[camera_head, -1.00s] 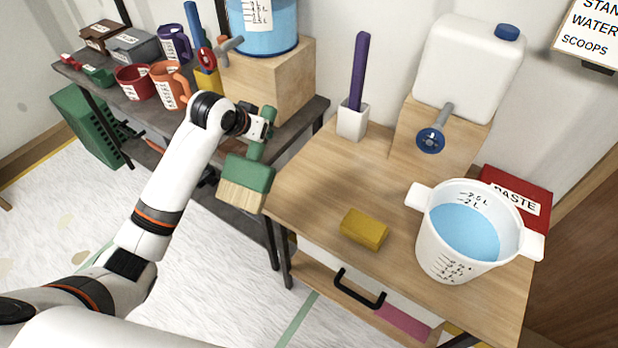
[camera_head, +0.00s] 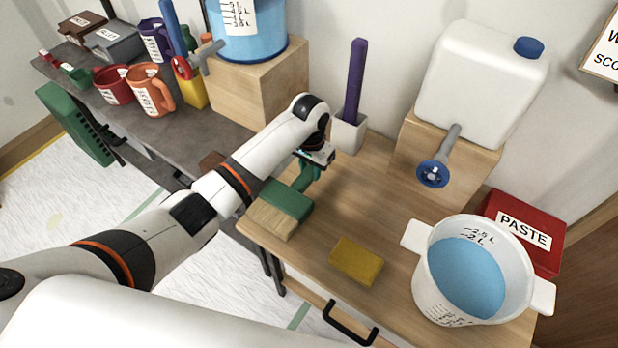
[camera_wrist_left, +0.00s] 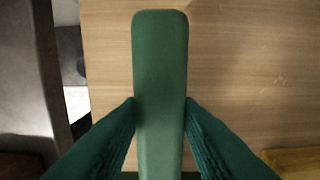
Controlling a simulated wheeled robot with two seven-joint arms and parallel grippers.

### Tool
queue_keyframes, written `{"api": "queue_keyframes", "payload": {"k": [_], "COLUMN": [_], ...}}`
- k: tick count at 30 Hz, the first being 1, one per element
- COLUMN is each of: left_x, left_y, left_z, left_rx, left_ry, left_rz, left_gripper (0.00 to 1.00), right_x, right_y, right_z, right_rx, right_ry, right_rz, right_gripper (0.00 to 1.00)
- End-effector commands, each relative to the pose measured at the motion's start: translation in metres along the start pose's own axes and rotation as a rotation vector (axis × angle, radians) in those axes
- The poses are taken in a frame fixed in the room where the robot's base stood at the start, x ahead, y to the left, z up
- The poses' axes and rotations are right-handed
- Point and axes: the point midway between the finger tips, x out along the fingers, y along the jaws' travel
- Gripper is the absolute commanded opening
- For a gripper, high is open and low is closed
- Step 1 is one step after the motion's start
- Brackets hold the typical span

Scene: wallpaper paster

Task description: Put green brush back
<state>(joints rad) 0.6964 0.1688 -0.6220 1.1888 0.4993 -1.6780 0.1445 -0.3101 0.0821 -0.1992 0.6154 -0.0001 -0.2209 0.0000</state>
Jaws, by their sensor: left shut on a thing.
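The green brush (camera_head: 287,199) has a green handle and head with pale bristles. My left gripper (camera_head: 314,160) is shut on its handle. The brush is over the left part of the wooden table (camera_head: 365,200), bristles toward the table's front left edge. I cannot tell whether it touches the top. In the left wrist view the green handle (camera_wrist_left: 160,90) runs upright between the two fingers (camera_wrist_left: 160,112), with wood behind it. My right gripper is not in view.
A white holder (camera_head: 347,133) with a purple-handled tool stands behind the brush. A yellow sponge (camera_head: 356,261) lies right of it. A bucket of blue liquid (camera_head: 468,275), a red PASTE box (camera_head: 523,231) and a white canister (camera_head: 480,75) stand farther right. Mugs (camera_head: 150,90) stand on the grey bench.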

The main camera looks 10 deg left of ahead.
Motion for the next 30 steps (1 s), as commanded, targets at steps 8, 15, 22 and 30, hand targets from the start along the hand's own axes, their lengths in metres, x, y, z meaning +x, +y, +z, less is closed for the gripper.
{"api": "queue_keyframes", "payload": {"k": [8,15,22,30], "left_x": [0.034,0.044,0.044,0.043], "left_y": [0.0,0.0,0.0,0.0], "left_z": [-0.001,-0.001,-0.001,-0.001], "left_rx": [-0.001,0.001,0.0,0.0], "left_ry": [0.002,-0.003,-0.002,-0.003], "left_rz": [0.0,0.0,0.0,0.0], "left_gripper": [0.0,0.0,0.52,0.52], "right_x": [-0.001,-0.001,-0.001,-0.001], "right_y": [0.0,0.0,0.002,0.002], "right_z": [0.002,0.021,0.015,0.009], "right_rx": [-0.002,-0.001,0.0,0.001], "right_ry": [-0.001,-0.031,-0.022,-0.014], "right_rz": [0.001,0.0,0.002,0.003], "right_gripper": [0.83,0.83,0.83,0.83]}}
